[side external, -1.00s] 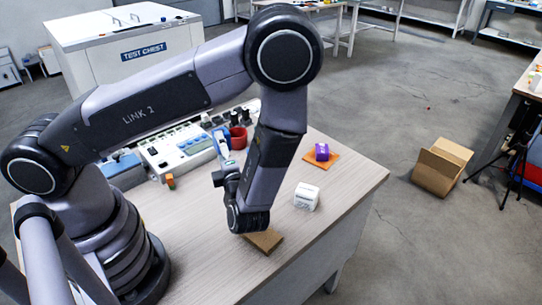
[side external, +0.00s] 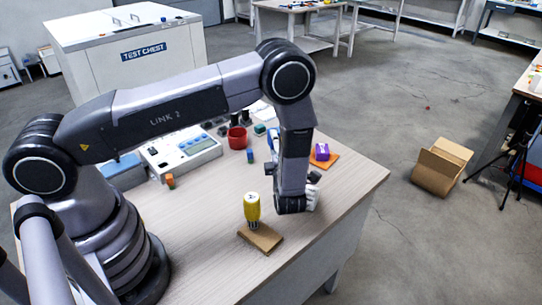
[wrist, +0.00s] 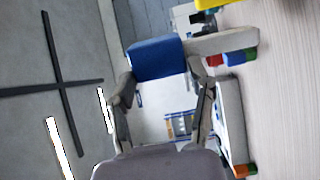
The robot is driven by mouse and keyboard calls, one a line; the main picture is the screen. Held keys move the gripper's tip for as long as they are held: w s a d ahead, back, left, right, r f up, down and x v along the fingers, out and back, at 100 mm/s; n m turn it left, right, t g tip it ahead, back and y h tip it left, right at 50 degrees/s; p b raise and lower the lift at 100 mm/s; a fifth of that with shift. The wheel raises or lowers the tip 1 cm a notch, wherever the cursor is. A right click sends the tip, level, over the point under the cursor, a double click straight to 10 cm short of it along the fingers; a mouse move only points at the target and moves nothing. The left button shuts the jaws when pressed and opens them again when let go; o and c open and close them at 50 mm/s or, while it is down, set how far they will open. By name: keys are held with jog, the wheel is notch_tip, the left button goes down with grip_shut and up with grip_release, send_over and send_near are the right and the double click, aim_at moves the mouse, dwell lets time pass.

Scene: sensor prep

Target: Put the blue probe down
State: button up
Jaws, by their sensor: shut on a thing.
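The blue probe (wrist: 156,58) has a blue end and a white body with printed markings. It sits between the two fingers of my gripper (wrist: 163,90) in the wrist view, and the gripper is shut on it. In the side view the blue and white probe (side external: 272,139) stands up above my gripper (side external: 270,169), held clear of the table.
A yellow tool (side external: 252,210) stands upright on a brown pad (side external: 268,240). A red cup (side external: 237,138), small blocks and a white instrument (side external: 193,150) stand behind.

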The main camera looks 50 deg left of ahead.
jog(key=shift+w+f, duration=0.15)
jog(key=shift+f, duration=0.8)
jog(key=shift+w+f, duration=0.15)
jog(key=shift+f, duration=0.75)
jog(key=shift+f, duration=0.15)
jog(key=o, duration=1.2)
jog(key=shift+c, duration=0.2)
